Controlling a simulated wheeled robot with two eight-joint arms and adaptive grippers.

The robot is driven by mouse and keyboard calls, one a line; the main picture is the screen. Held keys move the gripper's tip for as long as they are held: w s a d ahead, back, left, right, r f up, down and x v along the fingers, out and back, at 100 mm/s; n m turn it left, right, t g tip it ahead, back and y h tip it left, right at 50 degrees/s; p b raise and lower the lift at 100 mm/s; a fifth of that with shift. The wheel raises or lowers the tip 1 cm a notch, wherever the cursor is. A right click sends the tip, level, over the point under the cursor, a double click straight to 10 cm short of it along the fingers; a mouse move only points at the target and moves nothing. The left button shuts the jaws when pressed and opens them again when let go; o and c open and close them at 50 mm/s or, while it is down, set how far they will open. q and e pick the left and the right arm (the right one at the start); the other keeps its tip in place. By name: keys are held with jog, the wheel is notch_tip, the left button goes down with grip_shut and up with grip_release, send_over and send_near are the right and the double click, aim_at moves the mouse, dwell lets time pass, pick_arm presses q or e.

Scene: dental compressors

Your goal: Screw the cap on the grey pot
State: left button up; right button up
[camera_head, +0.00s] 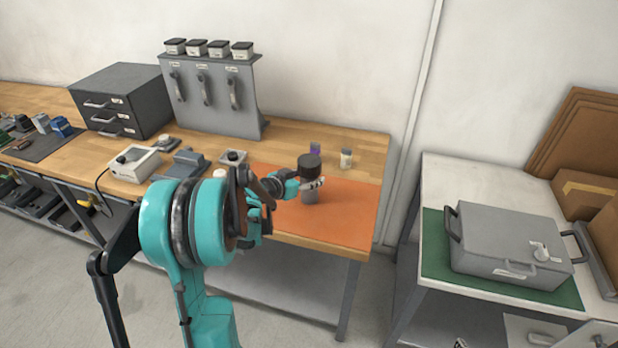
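A grey pot (311,197) stands on the orange mat (345,222) at the right end of the wooden bench. A dark round cap-like cylinder (310,165) shows directly above it, wider than the visible part of the pot. My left gripper (312,184) reaches in from the left, with its light fingertips between the dark cylinder and the pot. The fingers hide the join, so I cannot tell whether cap and pot touch or how firmly the fingers close. My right gripper is not in view.
Behind the mat stand a small purple-topped container (315,148) and a pale jar (346,158). A grey rack (215,95), a drawer box (122,98) and small devices fill the bench to the left. A grey case (515,245) sits on the right table. The mat's right side is clear.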

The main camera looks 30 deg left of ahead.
pick_arm(q)
jog(key=shift+o, duration=0.3)
jog(key=shift+s+r, duration=0.1)
jog(key=shift+r, duration=0.15)
jog(key=p+v, duration=0.3)
jog(key=v, duration=0.8)
jog(key=shift+s+p, duration=0.3)
jog(key=shift+s, duration=0.1)
jog(key=shift+r, duration=0.1)
jog(key=s+d+g, duration=0.2)
jog(key=d+g, duration=0.1)
jog(key=d, duration=0.7)
jog(key=s+d+n+g+y, duration=0.1)
jog(key=s+d+g+y, duration=0.1)
jog(key=s+d, duration=1.1)
jog(key=shift+s+f+n+g, duration=0.25)
jog(key=shift+s+n+g, duration=0.25)
jog(key=shift+s, duration=0.85)
